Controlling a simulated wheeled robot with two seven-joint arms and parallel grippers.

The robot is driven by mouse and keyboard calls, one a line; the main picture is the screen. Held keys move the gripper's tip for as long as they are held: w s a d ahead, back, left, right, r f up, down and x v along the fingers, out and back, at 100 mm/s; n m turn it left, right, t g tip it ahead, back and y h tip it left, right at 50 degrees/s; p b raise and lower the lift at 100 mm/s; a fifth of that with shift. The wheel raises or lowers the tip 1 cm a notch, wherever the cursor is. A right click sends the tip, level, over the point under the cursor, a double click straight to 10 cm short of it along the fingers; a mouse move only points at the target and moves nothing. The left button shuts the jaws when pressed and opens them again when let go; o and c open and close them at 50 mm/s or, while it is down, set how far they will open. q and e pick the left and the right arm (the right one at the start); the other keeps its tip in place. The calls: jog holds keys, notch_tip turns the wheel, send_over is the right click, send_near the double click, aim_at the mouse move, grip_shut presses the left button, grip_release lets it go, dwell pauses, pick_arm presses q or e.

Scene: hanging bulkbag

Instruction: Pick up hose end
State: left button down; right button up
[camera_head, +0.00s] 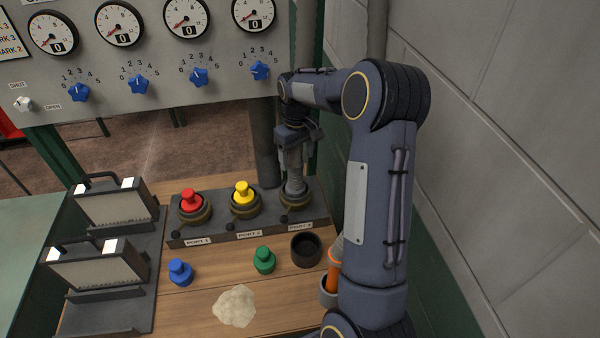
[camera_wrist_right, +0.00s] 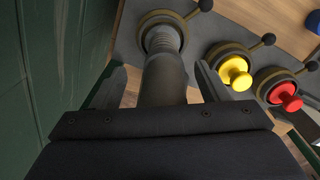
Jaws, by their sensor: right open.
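The hose end (camera_head: 293,186) is a grey ribbed cylinder standing in the socket of PORT 3, the rightmost port of the dark port block (camera_head: 222,233). In the right wrist view the hose end (camera_wrist_right: 164,68) runs up the middle, its ribbed tip inside the brass-coloured ring. My right gripper (camera_head: 294,145) is above PORT 3, pointing down. In the wrist view my right gripper (camera_wrist_right: 160,80) is open, with one finger on each side of the hose and gaps visible between. My left gripper is out of view.
A red plug (camera_head: 190,198) and a yellow plug (camera_head: 243,192) sit in the other ports. A blue plug (camera_head: 180,271), green plug (camera_head: 264,260), black cup (camera_head: 306,250) and pale cloth (camera_head: 235,306) are on the wooden table. A wall (camera_head: 490,150) stands close on the right.

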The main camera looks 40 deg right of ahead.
aim_at(296, 174)
notch_tip(296, 174, down, 8)
jog(key=b, duration=0.5)
jog(key=shift+w+a+r, duration=0.15)
jog(key=shift+r, duration=0.1)
